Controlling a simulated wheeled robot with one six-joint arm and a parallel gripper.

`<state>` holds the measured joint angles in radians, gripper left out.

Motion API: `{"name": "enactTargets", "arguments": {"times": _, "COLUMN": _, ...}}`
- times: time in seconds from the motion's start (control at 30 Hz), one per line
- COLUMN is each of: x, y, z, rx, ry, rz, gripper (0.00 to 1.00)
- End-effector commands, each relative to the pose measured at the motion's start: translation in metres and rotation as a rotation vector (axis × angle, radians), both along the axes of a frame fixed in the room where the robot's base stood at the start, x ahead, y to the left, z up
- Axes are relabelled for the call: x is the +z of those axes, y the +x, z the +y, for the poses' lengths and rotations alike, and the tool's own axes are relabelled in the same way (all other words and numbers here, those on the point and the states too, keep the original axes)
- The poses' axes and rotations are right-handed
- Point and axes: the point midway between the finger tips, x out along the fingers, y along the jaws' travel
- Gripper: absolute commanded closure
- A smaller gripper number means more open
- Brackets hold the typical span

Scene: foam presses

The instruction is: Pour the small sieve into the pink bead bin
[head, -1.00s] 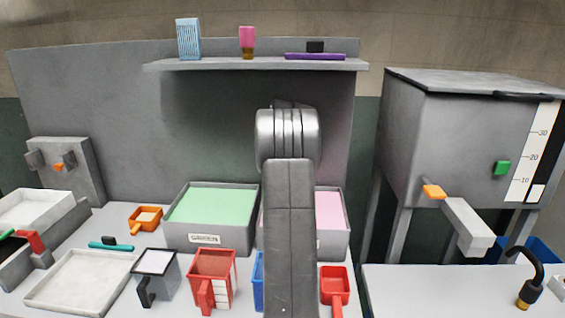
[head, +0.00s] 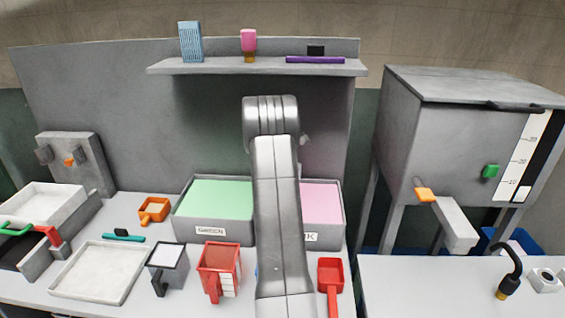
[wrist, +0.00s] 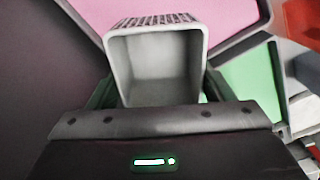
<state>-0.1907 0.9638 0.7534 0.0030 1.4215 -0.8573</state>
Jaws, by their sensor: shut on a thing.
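My gripper (wrist: 155,92) is shut on a pale grey, square-mouthed cup, which I take to be the small sieve (wrist: 155,75). A mesh-like strip shows along its far edge, and its open mouth faces the wrist camera. The inside that shows looks bare. The pink bead bin (head: 335,238) stands at the back of the bench, its left part hidden behind my arm in the head view. Its pink fill also shows beyond the cup in the wrist view (wrist: 215,12). My gripper and the cup are hidden in the head view.
The green bead bin (head: 232,240) stands left of the pink one. A shelf (head: 255,67) with small items hangs above. In front are a red jug (head: 212,262), a red scoop (head: 330,275), a grey jug (head: 166,265) and a white tray (head: 95,272). A grey hopper (head: 440,140) stands right.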

Motion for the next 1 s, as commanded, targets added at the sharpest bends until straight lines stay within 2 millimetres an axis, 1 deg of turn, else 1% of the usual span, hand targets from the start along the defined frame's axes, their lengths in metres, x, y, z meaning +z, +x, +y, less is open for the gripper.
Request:
{"name": "enactTargets", "arguments": {"times": 0.37, "x": 0.000, "y": 0.000, "z": 0.000, "rx": 0.000, "ry": -0.004, "rz": 0.001, "gripper": 0.50}}
{"name": "enactTargets", "arguments": {"times": 0.47, "x": 0.004, "y": 0.000, "z": 0.000, "rx": 0.000, "ry": -0.003, "rz": 0.001, "gripper": 0.50}}
{"name": "enactTargets", "arguments": {"times": 0.63, "x": 0.020, "y": 0.000, "z": 0.000, "rx": 0.000, "ry": -0.003, "rz": -0.001, "gripper": 0.50}}
{"name": "enactTargets", "arguments": {"times": 0.77, "x": 0.028, "y": 0.001, "z": 0.000, "rx": 0.000, "ry": -0.003, "rz": -0.001, "gripper": 0.50}}
{"name": "enactTargets", "arguments": {"times": 1.0, "x": 0.030, "y": 0.000, "z": 0.000, "rx": 0.000, "ry": -0.003, "rz": 0.001, "gripper": 0.50}}
